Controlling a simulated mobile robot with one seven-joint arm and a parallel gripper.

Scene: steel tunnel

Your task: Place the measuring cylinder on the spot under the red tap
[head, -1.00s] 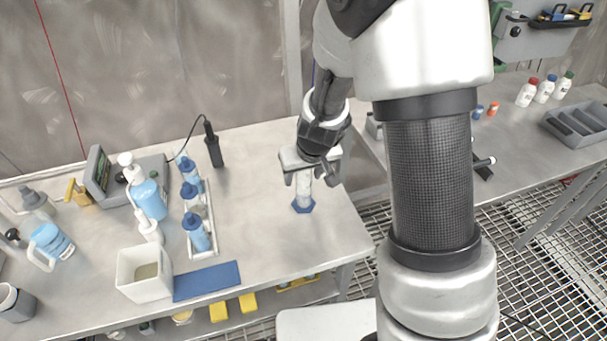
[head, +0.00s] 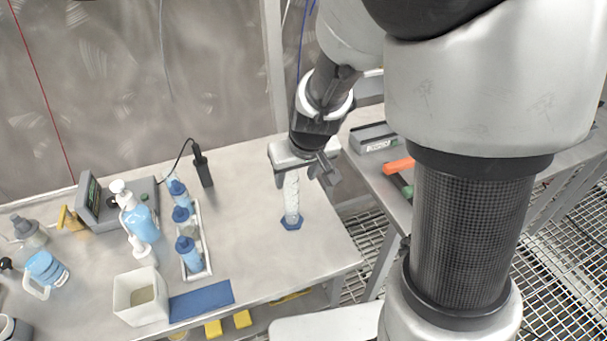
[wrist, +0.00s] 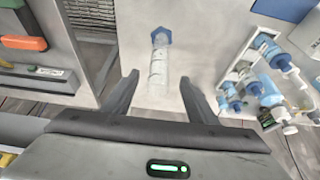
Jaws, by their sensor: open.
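The measuring cylinder (head: 292,198) is clear with a blue hexagonal foot and stands upright near the right end of the steel table (head: 250,240). My gripper (head: 304,178) is open just above and around the cylinder's upper part in the head view. In the wrist view the cylinder (wrist: 159,65) lies ahead of and between the open fingers of my gripper (wrist: 160,90), apart from both. The red tap and the spot under it do not show in either view now.
A white rack (head: 207,262) of blue-capped bottles, a pump bottle (head: 138,218), a white bin (head: 128,298) and a blue mat (head: 205,300) stand left of the cylinder. A second bench (head: 365,160) with orange- and green-handled items is at right, across a gap over grating.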

